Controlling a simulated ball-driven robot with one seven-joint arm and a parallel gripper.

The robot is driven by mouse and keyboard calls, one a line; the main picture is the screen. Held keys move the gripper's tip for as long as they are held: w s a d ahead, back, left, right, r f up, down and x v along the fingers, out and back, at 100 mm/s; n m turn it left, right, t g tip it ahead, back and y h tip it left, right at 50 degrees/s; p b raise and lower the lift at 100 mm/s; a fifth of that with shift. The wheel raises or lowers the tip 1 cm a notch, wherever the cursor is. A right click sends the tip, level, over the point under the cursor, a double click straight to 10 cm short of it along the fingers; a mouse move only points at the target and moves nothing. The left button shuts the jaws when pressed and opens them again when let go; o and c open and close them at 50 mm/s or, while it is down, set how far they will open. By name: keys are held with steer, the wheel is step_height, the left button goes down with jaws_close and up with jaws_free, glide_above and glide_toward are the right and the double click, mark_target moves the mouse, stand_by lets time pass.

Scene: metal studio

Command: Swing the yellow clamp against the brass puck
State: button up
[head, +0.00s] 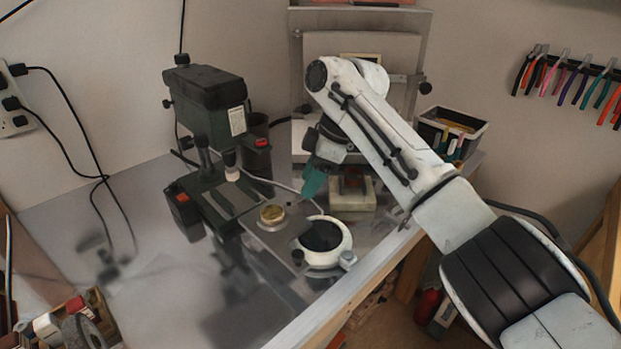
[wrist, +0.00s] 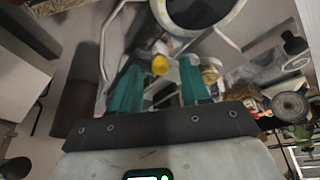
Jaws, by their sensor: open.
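The brass puck (head: 271,214) sits on a metal plate (head: 262,236) on the workbench, left of a white ring with a dark centre (head: 322,242). A round brass-coloured piece that looks like it shows beside the right finger in the wrist view (wrist: 210,74). A small yellow piece (wrist: 160,65), likely the clamp's end, shows between my fingers in the wrist view, with no clear contact. I cannot make out the yellow clamp in the head view. My gripper (head: 313,186), with teal fingers, is open above the bench behind the ring; it also shows in the wrist view (wrist: 160,88).
A green drill press (head: 210,120) stands left of the plate. A thin bent metal rod (head: 285,186) runs behind the puck. A box of tools (head: 452,132) stands at the back right.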

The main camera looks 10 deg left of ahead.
steer(key=shift+a+f, duration=0.1)
steer(key=shift+f, duration=0.25)
steer(key=shift+c, duration=0.3)
jaws_close()
